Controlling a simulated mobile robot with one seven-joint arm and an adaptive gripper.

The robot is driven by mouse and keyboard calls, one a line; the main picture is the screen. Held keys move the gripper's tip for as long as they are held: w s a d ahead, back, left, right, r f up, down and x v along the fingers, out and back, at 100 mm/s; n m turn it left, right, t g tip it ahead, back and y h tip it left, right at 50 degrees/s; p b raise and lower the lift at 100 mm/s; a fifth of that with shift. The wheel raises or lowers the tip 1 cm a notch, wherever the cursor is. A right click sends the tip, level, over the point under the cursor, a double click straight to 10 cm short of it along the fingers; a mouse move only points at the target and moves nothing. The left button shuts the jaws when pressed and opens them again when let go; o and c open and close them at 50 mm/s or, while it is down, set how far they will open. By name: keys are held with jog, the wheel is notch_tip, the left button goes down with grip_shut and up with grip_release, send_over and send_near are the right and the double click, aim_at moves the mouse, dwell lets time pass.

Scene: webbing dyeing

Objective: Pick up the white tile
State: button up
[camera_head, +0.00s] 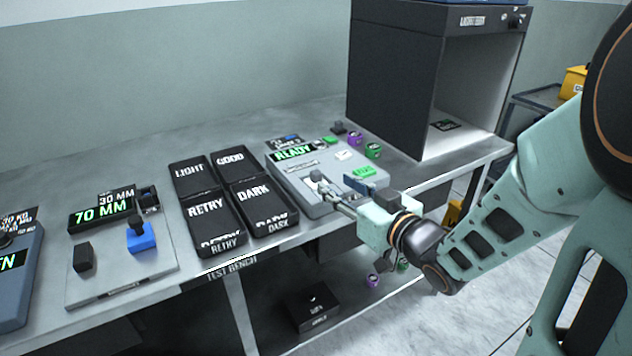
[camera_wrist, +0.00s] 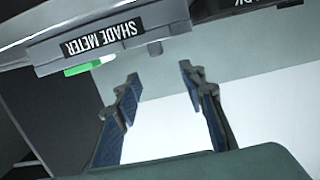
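A small pale flat piece (camera_head: 343,155) lies on the top of the grey meter with the READY display (camera_head: 330,168); it may be the white tile, but it is too small to tell. My gripper (camera_head: 350,196) is at the meter's right front side, with its fingers pointing left. In the wrist view, my gripper (camera_wrist: 161,74) has its two blue-grey fingers apart with nothing held between them. The SHADE METER label (camera_wrist: 97,45) shows upside down just beyond the fingertips. A broad white area behind the fingers cannot be identified.
Black bins (camera_head: 208,208) marked LIGHT, GOOD, RETRY and DARK stand left of the meter. A green block (camera_head: 362,171) is close to my gripper. A dark open booth (camera_head: 395,85) stands behind right. A blue block (camera_head: 140,238) sits on a plate at left.

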aim_at(317, 173)
jog(key=shift+w+a+r+p, duration=0.15)
jog(key=shift+w+a+p, duration=0.25)
jog(key=shift+w+p, duration=0.25)
jog(key=x, duration=0.5)
jog(key=f+x, duration=0.1)
jog(key=x, duration=0.2)
jog(key=shift+f, duration=0.15)
jog(key=shift+w+a, duration=0.2)
jog(key=shift+w, duration=0.25)
grip_shut()
